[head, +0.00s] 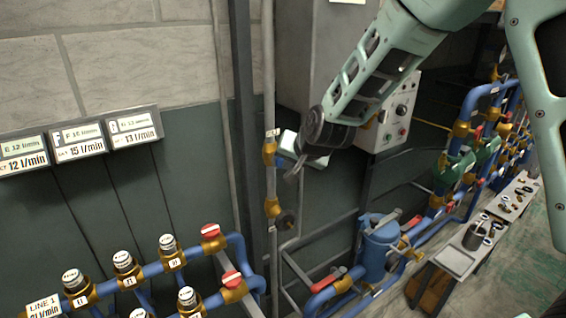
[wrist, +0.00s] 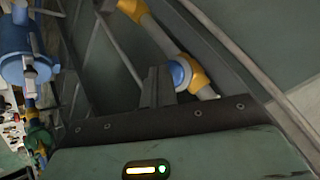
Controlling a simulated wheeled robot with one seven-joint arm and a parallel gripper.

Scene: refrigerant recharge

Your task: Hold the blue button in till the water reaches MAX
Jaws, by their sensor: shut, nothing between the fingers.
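My gripper (head: 292,172) is at the grey vertical pipe in the head view, by an upper brass fitting (head: 270,153). In the wrist view its fingers (wrist: 157,82) are shut and empty. No water level or MAX mark can be made out.
A blue tank (head: 379,250) with red-handled valves stands right of the pipe. A grey control box (head: 388,115) is behind my arm. Flow displays (head: 78,138) hang on the wall. A bench with small parts (head: 470,245) is at right.

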